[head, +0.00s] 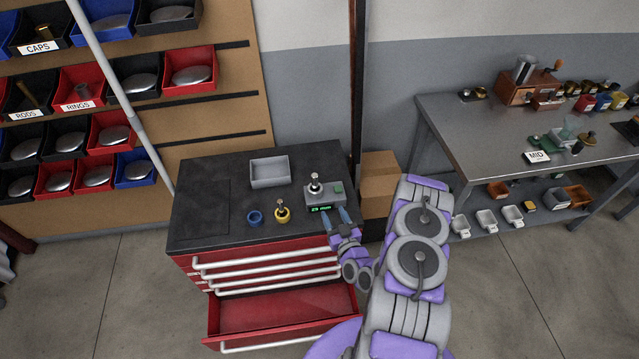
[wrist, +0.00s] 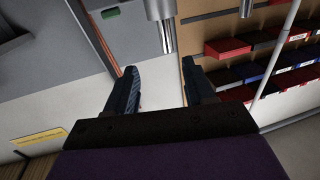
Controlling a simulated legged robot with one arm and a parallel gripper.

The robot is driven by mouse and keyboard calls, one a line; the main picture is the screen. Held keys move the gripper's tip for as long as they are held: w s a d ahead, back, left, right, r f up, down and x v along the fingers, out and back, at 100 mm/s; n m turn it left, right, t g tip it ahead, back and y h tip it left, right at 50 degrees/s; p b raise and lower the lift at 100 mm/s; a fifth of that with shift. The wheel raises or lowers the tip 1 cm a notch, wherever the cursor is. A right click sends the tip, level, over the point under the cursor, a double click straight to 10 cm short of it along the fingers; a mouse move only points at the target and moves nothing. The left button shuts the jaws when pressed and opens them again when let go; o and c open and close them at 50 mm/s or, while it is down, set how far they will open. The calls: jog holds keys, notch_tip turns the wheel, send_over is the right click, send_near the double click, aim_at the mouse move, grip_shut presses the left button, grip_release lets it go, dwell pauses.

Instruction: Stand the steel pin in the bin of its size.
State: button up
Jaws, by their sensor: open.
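A steel pin with a round knob (head: 316,183) stands upright on a small grey scale (head: 325,197) with a green lit display, on the dark cabinet top. A second, similar piece (head: 281,204) stands in a yellow ring-shaped holder (head: 283,215), and an empty-looking blue one (head: 255,218) is beside it. My gripper (head: 336,220) is open and empty at the cabinet's right front edge, just in front of the scale. In the wrist view its fingers (wrist: 160,82) are apart, and a blurred steel cylinder (wrist: 163,28) shows above them. I cannot tell which bin matches the pin's size.
A grey open tray (head: 269,184) sits behind on the cabinet top (head: 215,235). The red drawer (head: 280,308) below stands open. Wall bins (head: 60,177) hang at left, some labelled CAPS, RODS and RINGS. A steel table (head: 465,135) with a MID card stands at right.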

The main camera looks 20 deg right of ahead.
send_near(313, 184)
jog(key=s+a, duration=0.1)
jog(key=w, duration=0.2)
jog(key=w+d+b, duration=0.1)
jog(key=w, duration=0.1)
jog(key=w+b, duration=0.1)
jog(key=w, duration=0.1)
jog(key=shift+w+d, duration=0.3)
jog(key=shift+w, duration=0.05)
jog(key=shift+w+d+f+b, duration=0.25)
jog(key=shift+w+d+b, duration=0.2)
jog(key=shift+w+d, duration=0.6)
jog(key=w, duration=0.1)
jog(key=w+a, duration=0.1)
jog(key=w, duration=0.1)
jog(key=shift+a+r+b, duration=0.1)
jog(key=shift+r+b, duration=0.05)
jog(key=shift+b, duration=0.2)
jog(key=shift+a+r, duration=0.1)
jog(key=shift+a, duration=0.2)
jog(key=shift+d, duration=0.95)
jog(key=c, duration=0.5)
jog(key=shift+c, duration=0.9)
jog(key=shift+a, duration=0.2)
jog(key=shift+c, duration=0.7)
jog(key=shift+a, duration=0.5)
grip_shut()
